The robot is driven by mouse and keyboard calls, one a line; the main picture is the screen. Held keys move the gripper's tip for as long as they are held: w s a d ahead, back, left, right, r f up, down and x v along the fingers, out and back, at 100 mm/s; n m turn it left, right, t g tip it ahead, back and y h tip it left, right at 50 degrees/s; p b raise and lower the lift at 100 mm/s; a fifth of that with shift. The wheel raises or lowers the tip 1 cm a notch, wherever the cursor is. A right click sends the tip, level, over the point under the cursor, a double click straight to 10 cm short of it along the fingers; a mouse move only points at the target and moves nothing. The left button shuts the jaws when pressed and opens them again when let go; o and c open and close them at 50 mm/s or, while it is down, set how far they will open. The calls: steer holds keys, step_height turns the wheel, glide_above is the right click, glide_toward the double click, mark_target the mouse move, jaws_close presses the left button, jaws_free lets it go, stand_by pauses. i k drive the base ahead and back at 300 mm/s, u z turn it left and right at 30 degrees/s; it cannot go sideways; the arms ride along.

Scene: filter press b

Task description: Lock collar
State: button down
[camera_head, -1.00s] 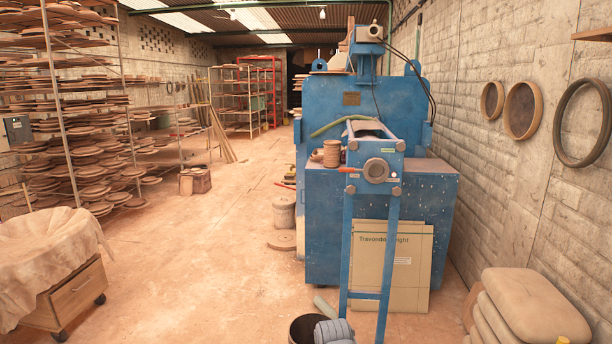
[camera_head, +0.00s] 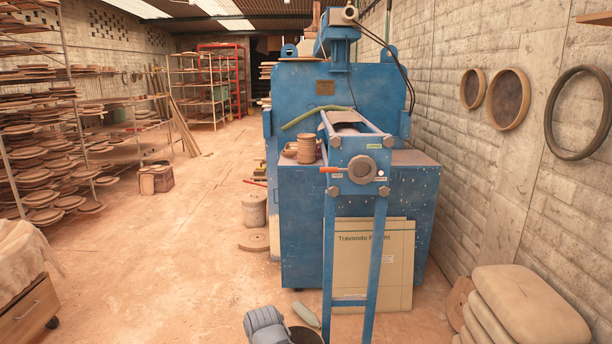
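No gripper fingers are in view, and nothing touches the collar or lever. A grey rounded part at the bottom edge is probably my arm.
The blue frame's two legs (camera_head: 328,250) stand in front of the press cabinet (camera_head: 300,230). A cardboard sheet (camera_head: 398,265) leans behind them. A dark bucket (camera_head: 307,336) stands low in front. Stacked sacks (camera_head: 530,300) sit right; open floor (camera_head: 160,270) lies left.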

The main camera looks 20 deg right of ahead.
mark_target(358, 159)
steer(key=z, duration=0.15)
steer(key=i, duration=0.8)
steer(key=z, duration=0.65)
steer(key=i, duration=0.7)
steer(key=z, duration=0.5)
steer(key=k, duration=0.9)
steer(key=z, duration=0.1)
steer(key=i, duration=0.4)
steer(key=z, duration=0.05)
